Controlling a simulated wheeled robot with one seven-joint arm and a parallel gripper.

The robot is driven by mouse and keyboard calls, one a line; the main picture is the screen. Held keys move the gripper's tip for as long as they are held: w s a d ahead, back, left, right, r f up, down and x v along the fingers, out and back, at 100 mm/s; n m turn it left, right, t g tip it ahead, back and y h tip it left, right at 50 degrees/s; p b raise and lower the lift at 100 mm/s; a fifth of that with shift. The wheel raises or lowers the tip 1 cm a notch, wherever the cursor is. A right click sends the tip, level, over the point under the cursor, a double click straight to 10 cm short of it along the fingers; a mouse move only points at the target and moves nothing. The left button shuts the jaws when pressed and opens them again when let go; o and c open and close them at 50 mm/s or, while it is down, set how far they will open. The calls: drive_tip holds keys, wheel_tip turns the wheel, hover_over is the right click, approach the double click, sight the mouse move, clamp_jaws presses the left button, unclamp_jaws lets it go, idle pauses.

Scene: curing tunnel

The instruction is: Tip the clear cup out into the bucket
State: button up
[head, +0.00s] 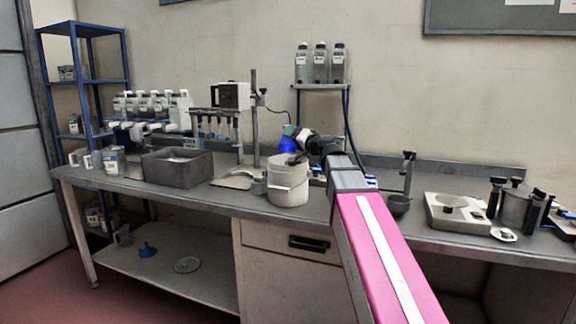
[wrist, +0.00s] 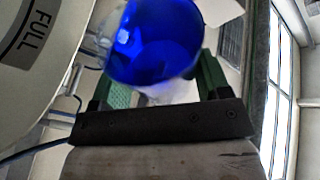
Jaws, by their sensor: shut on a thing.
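The bucket also fills the left of the wrist view (wrist: 45,90), with a dark FULL mark. The bucket's inside is mostly hidden.
A dark grey bin (head: 178,168) and a small grey cup (head: 259,186) stand left of the bucket. A tube stand (head: 215,125) is behind. A shelf with several bottles (head: 320,87) hangs above. A pale device (head: 455,212) stands at right.

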drive_tip(key=shift+w+m, duration=0.15)
drive_tip(key=shift+m, duration=0.15)
